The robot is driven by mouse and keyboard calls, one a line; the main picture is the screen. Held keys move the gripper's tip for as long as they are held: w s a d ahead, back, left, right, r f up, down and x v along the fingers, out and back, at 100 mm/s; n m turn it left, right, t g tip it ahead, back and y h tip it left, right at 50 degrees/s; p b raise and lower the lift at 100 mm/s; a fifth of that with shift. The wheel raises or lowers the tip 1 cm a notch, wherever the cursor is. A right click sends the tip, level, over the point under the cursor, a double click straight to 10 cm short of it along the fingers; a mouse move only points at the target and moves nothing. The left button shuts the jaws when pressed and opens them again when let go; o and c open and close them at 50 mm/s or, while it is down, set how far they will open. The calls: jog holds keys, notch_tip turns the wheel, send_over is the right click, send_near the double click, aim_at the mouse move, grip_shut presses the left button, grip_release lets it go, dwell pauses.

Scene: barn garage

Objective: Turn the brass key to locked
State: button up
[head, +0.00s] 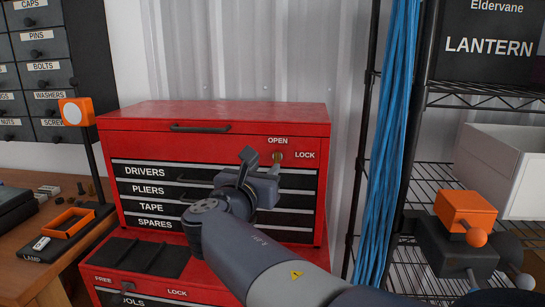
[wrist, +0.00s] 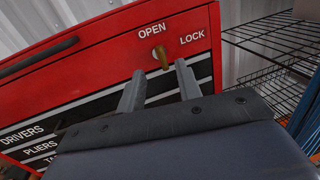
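The small brass key (wrist: 163,59) sits in a round lock on the red tool chest (wrist: 108,52), and it also shows in the head view (head: 277,155). Its grip stands roughly in line with the OPEN label above the lock, not turned toward the LOCK label at the right. My gripper (wrist: 160,68) is open and empty. In the wrist view its two fingers stand either side of the key, with the key's lower end just beyond the gap between the tips. I cannot tell whether they touch it. In the head view my gripper (head: 262,163) is before the chest, just below the lock.
The red chest has labelled drawers and a dark top handle (head: 200,128). Blue cables (head: 392,140) hang at its right, beside a wire rack (head: 420,180). A wooden workbench (head: 30,275) with an orange tray (head: 68,222) stands at the left.

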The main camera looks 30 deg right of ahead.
aim_at(275, 157)
jog(key=x, duration=0.7)
jog(key=shift+w+d, duration=0.15)
grip_shut()
